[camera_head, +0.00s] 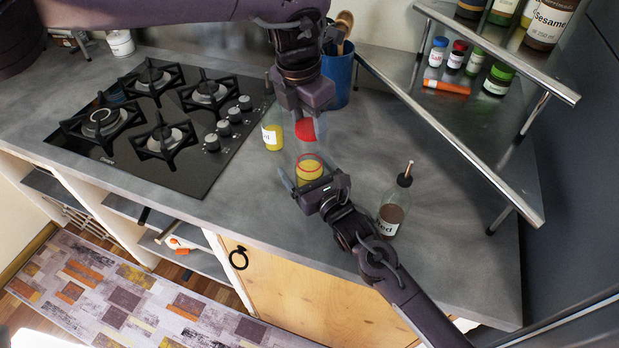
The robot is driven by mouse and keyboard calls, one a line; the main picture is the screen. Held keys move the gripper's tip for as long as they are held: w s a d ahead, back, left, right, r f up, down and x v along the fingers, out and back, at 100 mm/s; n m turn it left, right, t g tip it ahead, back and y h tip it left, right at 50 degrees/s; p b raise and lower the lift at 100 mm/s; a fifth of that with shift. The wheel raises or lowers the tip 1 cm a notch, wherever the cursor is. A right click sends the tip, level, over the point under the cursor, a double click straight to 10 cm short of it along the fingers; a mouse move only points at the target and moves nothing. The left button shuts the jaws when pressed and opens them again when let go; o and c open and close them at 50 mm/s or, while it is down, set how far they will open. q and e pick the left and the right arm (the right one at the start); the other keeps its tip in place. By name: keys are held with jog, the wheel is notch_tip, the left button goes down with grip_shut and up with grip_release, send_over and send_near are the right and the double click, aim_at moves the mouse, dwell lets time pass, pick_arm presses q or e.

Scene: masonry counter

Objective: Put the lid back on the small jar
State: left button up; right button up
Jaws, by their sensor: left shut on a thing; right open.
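A red lid (306,130) is in my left gripper (305,116), which points down from the top of the head view and is shut on it. The small jar (310,166) is clear with yellow contents and a red ring near its top. It stands on the counter just below the lid in the picture, with a gap showing between them. My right gripper (308,180) reaches in from the lower right and is open at the jar. One finger shows beside the jar's left side; the gripper body hides the jar's lower part. I cannot tell whether the fingers touch it.
A labelled bottle (272,136) with yellow contents stands close left of my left gripper. A dark-filled bottle with a pourer (393,208) stands right of my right gripper. A gas hob (190,165) lies left, a blue utensil holder (338,78) behind, and a metal shelf rack (455,140) right.

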pick_arm(q)
jog(key=shift+f, duration=0.1)
pick_arm(e)
jog(key=c, duration=1.4)
pick_arm(q)
send_over(310, 157)
jog(key=shift+s+a+f, duration=0.15)
jog(key=shift+f, duration=2.25)
pick_arm(e)
jog(key=shift+c, duration=0.2)
pick_arm(q)
jog(key=shift+f, duration=0.1)
jog(key=shift+f, duration=0.8)
jog(key=shift+f, duration=0.55)
